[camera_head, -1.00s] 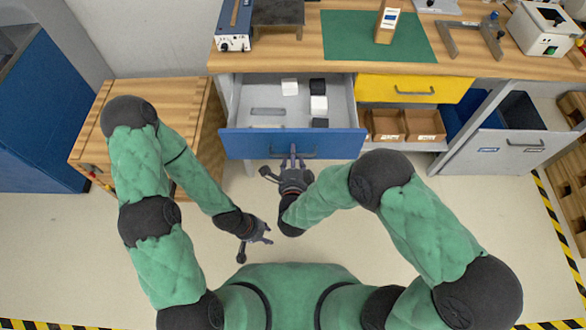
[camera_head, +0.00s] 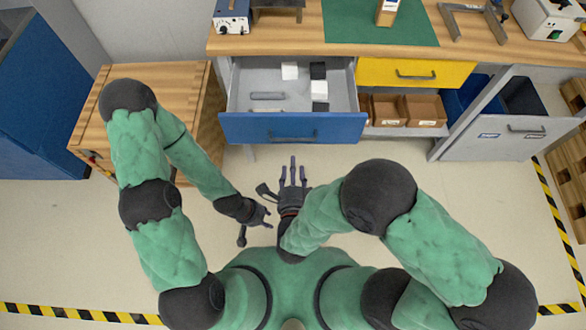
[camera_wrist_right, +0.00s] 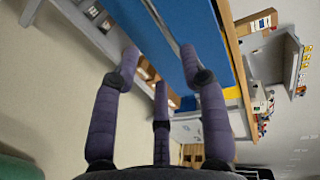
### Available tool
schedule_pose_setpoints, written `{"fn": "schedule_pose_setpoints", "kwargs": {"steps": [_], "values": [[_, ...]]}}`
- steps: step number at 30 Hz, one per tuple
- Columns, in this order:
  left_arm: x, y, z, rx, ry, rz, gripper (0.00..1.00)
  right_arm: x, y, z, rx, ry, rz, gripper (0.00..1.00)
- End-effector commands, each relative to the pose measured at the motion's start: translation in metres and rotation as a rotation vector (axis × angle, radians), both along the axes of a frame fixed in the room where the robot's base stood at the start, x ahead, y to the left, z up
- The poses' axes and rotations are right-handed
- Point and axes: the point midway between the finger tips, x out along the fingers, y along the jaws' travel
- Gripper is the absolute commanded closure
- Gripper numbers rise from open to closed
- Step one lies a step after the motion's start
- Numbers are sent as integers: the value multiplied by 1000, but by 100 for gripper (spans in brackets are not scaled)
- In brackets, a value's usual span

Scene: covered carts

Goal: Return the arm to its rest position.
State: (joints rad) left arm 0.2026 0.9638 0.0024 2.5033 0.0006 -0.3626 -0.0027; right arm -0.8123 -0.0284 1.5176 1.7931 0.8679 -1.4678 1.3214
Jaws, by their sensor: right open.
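My right gripper (camera_head: 288,180) is open and empty, in front of the open blue drawer (camera_head: 250,128). Its fingers point at the drawer front, with a gap of floor between them and the drawer handle (camera_head: 291,136). In the right wrist view the purple fingers (camera_wrist_right: 160,85) are spread with nothing between them, and the blue drawer front (camera_wrist_right: 160,35) is beyond them. My left gripper (camera_head: 257,222) hangs lower and to the left of the right one over bare floor. Its fingers look spread and empty.
The drawer holds several white and black blocks (camera_head: 319,88) and a grey bar (camera_head: 266,96). Above is the wooden workbench (camera_head: 300,40) with a green mat (camera_head: 365,22). A wooden cabinet (camera_head: 95,110) stands left, near my left arm. The floor (camera_head: 400,150) ahead is clear.

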Motion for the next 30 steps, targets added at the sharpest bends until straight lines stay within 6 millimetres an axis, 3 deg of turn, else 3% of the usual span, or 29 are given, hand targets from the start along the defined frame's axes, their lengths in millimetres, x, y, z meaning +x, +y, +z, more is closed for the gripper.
{"fn": "schedule_pose_setpoints", "kwargs": {"steps": [17, 25, 30], "values": [[0, 0, 1, 0, 0, 0, 60, 5, -1, -5, -36, 39, 12, 57], [0, 0, 6, 0, 0, 0, 60, 27, -15, -52, -288, 329, 158, 57], [0, 0, 9, 0, 0, 0, 60, 27, -31, -90, -440, 528, 329, 57]]}}
